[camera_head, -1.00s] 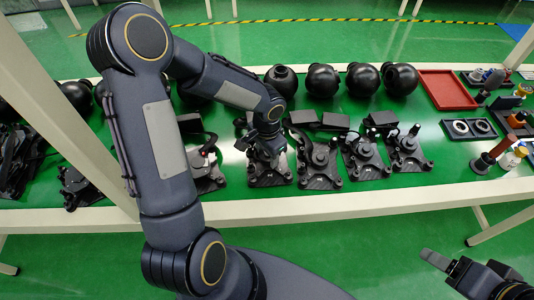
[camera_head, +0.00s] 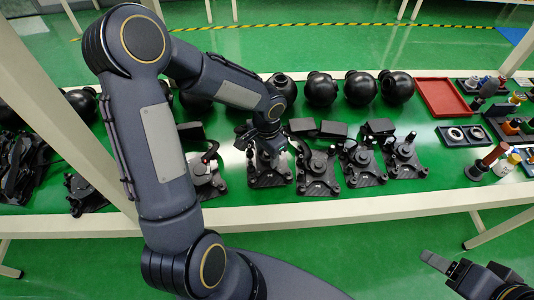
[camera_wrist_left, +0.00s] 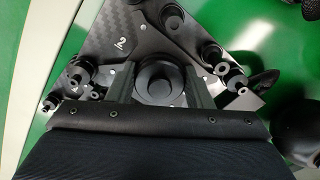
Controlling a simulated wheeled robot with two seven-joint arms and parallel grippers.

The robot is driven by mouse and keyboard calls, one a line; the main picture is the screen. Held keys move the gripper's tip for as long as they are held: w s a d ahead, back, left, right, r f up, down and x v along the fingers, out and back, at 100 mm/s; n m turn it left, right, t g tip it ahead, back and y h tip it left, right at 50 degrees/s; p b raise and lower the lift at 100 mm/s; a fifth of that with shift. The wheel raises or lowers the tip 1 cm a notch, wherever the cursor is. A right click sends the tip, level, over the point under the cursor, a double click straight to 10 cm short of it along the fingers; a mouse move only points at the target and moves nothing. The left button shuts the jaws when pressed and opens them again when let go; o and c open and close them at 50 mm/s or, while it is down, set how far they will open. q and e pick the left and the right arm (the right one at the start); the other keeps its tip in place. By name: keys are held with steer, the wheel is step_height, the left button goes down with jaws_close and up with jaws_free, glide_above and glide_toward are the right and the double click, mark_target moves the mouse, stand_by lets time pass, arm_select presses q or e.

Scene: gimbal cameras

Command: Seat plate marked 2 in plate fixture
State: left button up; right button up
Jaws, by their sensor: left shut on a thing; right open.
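The plate marked 2 (camera_wrist_left: 118,50) is dark carbon-fibre with a white 2, and fills the upper part of the left wrist view. A round black hub (camera_wrist_left: 162,80) stands at its middle. My left gripper (camera_wrist_left: 162,90) is shut on that hub, one finger on each side. In the head view my left gripper (camera_head: 268,148) points down over a dark plate-like unit (camera_head: 270,180) in the row on the table. I cannot tell which part is the plate fixture, or whether the plate rests on something. My right gripper (camera_head: 436,264) is open and empty at the lower right.
Similar dark units (camera_head: 318,175) stand close on the right along the white-edged table (camera_head: 350,208). Round black vessels (camera_head: 320,88) line the back. A red tray (camera_head: 445,97), a dark ring holder (camera_head: 462,135) and small upright tools (camera_head: 487,161) are on the right.

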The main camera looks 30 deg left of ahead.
mark_target(267, 158)
arm_select(q)
steer(key=shift+r+p, duration=1.5)
steer(key=shift+r, duration=0.65)
steer(key=shift+s+d+f+b, duration=0.1)
steer(key=shift+s+d+b, duration=0.2)
steer(key=shift+s, duration=0.1)
steer(key=s+d, duration=0.1)
steer(key=s+d+b, duration=0.1)
steer(key=s, duration=0.1)
steer(key=shift+s, duration=0.3)
steer(key=s+d+b, duration=0.4)
steer(key=s+d, duration=0.5)
steer(key=s, duration=0.6)
steer(key=s+d+b, duration=0.1)
steer(key=s, duration=0.1)
steer(key=s+d, duration=0.1)
steer(key=shift+s+d, duration=0.15)
steer(key=shift+s, duration=0.2)
steer(key=shift+c, duration=1)
steer(key=shift+s+d, duration=0.25)
steer(key=shift+s, duration=0.3)
steer(key=shift+c, duration=0.7)
